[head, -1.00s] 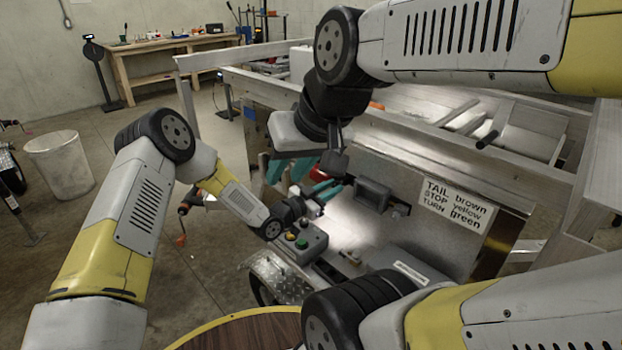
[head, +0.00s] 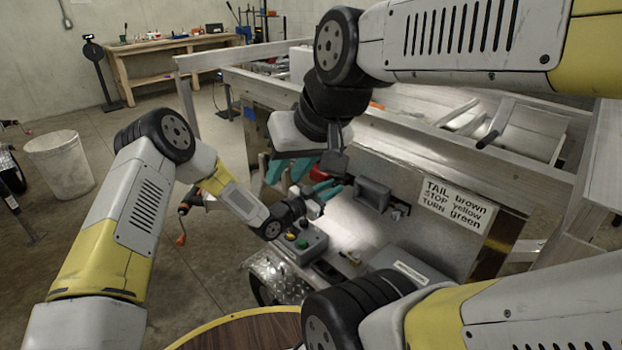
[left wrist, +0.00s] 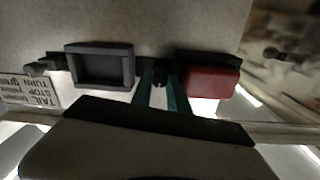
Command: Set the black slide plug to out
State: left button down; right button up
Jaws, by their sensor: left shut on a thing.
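The black slide plug (left wrist: 160,77) shows in the left wrist view as a small dark piece on the panel, between the teal fingertips of my left gripper (left wrist: 161,90). These fingers are shut on it and hide part of it. In the head view my left gripper (head: 325,191) is at the trailer's upright panel (head: 410,232); the plug cannot be made out there. My right gripper (head: 286,176) hangs above and to the left of it, with its teal fingers apart and nothing seen between them.
A grey box (head: 372,194) and a red box (left wrist: 212,82) flank the plug on the panel. A wiring label (head: 456,206) is further right. Below stands a grey button box (head: 300,242) with coloured buttons. Trailer rails (head: 480,150) run above. A white bucket (head: 60,163) stands far left.

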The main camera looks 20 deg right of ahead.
dwell(0.6)
pick_arm(q)
jog(key=shift+s+d, duration=0.35)
jog(key=shift+s, duration=0.5)
jog(key=shift+s+d, duration=0.3)
jog(key=shift+s, duration=0.5)
jog(key=c, duration=1.5)
grip_release()
jog(key=shift+c, duration=0.2)
jog(key=shift+a, duration=0.1)
jog(key=v, duration=0.7)
jog(key=shift+s+a, duration=0.15)
jog(key=shift+a, duration=0.15)
